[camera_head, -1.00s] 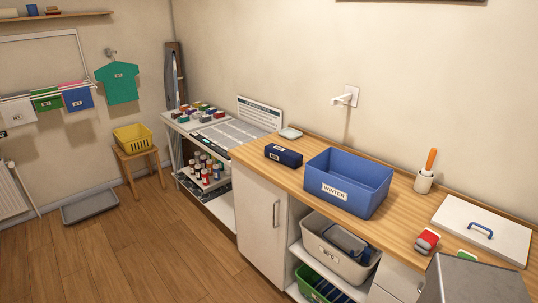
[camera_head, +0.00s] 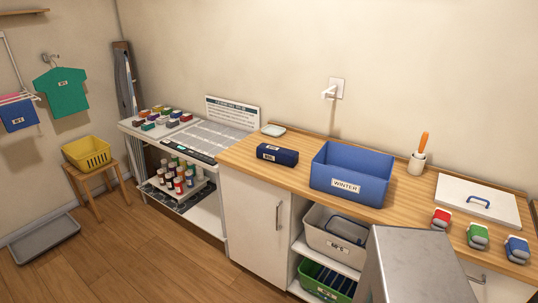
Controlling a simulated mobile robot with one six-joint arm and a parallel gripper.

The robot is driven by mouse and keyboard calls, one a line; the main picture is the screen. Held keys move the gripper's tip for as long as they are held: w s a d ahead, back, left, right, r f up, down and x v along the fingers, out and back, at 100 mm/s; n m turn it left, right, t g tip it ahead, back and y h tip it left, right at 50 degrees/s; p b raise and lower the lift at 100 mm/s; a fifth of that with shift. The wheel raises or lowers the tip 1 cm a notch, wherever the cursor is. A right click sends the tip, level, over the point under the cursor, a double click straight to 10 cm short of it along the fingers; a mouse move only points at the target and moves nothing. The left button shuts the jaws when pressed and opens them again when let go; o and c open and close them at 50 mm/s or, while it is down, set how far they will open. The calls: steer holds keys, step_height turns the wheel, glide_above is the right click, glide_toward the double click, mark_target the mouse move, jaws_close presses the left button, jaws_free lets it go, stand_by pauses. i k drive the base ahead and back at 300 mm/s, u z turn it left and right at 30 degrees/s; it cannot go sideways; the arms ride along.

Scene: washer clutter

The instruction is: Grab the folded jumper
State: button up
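A dark navy folded bundle with small white labels (camera_head: 277,154), which looks like the folded jumper, lies on the wooden counter (camera_head: 240,152). It sits just left of the blue WINTER bin (camera_head: 347,187), with a small gap between them. Nothing is holding it. My gripper is not in view.
A grey metal box shape (camera_head: 420,265) in the foreground hides part of the counter front. Small red (camera_head: 441,217), green (camera_head: 478,235) and blue (camera_head: 516,248) bundles lie at right. A white dish (camera_head: 273,130) sits behind the navy bundle.

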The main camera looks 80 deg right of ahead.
mark_target(281, 156)
steer(key=z, duration=0.35)
steer(key=i, duration=0.65)
steer(key=z, duration=0.9)
steer(key=i, duration=0.6)
steer(key=z, duration=0.35)
